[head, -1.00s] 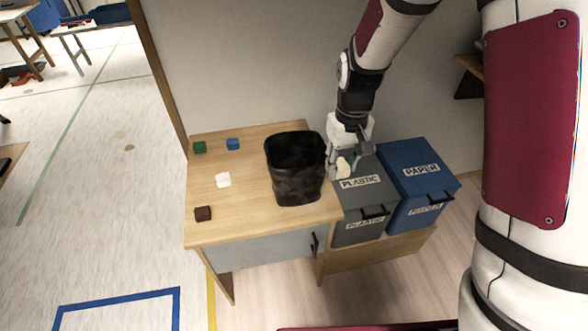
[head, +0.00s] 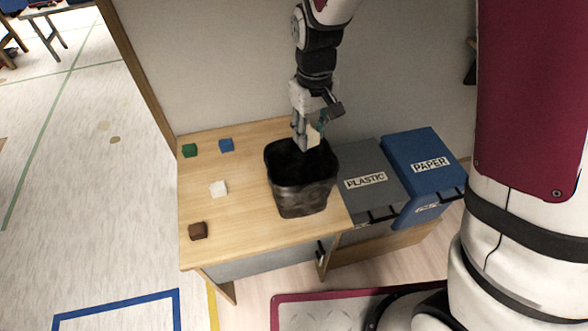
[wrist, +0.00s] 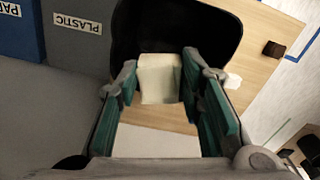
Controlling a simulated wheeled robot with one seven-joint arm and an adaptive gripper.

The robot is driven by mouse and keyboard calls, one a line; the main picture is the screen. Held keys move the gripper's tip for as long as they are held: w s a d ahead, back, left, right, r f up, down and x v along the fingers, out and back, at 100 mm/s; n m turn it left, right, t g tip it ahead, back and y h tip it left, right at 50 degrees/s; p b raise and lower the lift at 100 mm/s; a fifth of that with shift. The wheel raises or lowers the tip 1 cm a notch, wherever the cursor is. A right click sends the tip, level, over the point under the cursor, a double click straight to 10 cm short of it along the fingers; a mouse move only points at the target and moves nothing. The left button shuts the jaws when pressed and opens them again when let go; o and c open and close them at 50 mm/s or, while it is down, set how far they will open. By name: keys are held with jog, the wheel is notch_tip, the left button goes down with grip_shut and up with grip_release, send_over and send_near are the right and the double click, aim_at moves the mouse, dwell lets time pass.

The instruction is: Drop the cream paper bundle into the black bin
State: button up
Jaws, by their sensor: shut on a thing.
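The cream paper bundle (head: 314,138) is held between the fingers of my gripper (head: 307,136), over the back part of the black bin's opening. In the wrist view the bundle (wrist: 160,78) sits between the green-padded fingertips, with the bin's dark inside behind it. The black bin (head: 304,198) stands upright on the wooden table, at its right side. Its bottom is too dark to make out. I cannot tell exactly how far the bundle is above the rim.
A green block (head: 189,150), a blue block (head: 226,145), a white block (head: 218,188) and a brown block (head: 198,231) lie on the table (head: 240,240) left of the bin. A grey PLASTIC bin (head: 362,163) and a blue PAPER bin (head: 420,165) stand to the right.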

aim_at(309, 148)
jog(key=shift+f+b, duration=1.35)
jog(key=shift+f, duration=1.55)
jog(key=o, duration=1)
jog(key=shift+r, duration=0.1)
notch_tip(309, 148, up, 12)
jog(key=shift+f, duration=0.1)
